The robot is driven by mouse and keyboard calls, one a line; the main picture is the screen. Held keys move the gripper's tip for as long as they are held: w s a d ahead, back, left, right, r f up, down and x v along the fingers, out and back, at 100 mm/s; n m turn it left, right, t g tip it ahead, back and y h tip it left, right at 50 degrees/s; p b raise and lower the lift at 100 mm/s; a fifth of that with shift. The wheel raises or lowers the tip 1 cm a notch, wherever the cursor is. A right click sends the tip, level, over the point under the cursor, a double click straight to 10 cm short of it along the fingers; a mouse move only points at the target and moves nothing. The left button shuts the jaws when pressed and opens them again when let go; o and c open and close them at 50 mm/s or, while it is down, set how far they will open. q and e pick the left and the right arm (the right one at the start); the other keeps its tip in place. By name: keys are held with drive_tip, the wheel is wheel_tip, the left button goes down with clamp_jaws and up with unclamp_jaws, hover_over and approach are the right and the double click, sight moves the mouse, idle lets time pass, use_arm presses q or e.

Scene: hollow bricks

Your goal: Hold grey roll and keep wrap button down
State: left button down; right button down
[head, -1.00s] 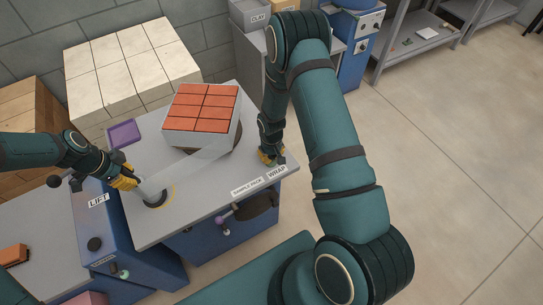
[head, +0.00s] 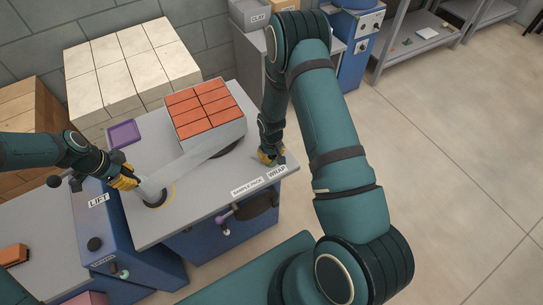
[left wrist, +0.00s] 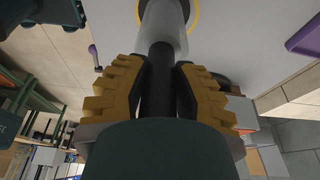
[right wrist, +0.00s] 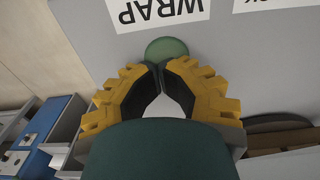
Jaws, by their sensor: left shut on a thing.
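The grey roll (head: 152,190) stands on the grey table top inside a yellow ring, a strip of clear film running from it to the brick pack (head: 208,110). My left gripper (head: 134,183) is shut on its dark core. In the left wrist view the roll (left wrist: 166,28) rises beyond the fingers, with the core (left wrist: 158,85) between them. My right gripper (head: 271,160) is at the table's right end by the WRAP label (head: 277,172). In the right wrist view its fingertips (right wrist: 161,64) meet at the green wrap button (right wrist: 167,47), overlapping its edge; how far down it is cannot be told.
The orange-topped pack sits on a dark round turntable (head: 228,150). A purple tray (head: 123,133) lies at the table's back left. A pallet of pale blocks (head: 130,62) stands behind. A LIFT label (head: 98,200) and knobs are at the left. Open floor lies right.

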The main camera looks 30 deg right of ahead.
use_arm(q)
drive_tip(key=shift+f, duration=0.15)
use_arm(e)
drive_tip(key=shift+s+a+f, duration=0.1)
drive_tip(key=shift+s+f, duration=0.3)
drive_tip(key=shift+s, duration=0.05)
use_arm(q)
drive_tip(key=shift+w+f, duration=0.1)
use_arm(e)
drive_tip(key=shift+w+r, duration=0.2)
drive_tip(key=shift+r, duration=0.35)
wheel_tip(320, 180, up, 14)
drive_tip(key=shift+w, duration=0.25)
use_arm(q)
drive_tip(key=shift+w, duration=0.1)
use_arm(e)
drive_tip(key=shift+f, duration=0.15)
use_arm(q)
drive_tip(key=c, duration=0.7)
unclamp_jaws()
drive_tip(key=shift+r, duration=0.25)
drive_tip(key=v, duration=1.1)
drive_tip(key=shift+a+r, duration=0.15)
drive_tip(key=shift+r, duration=0.25)
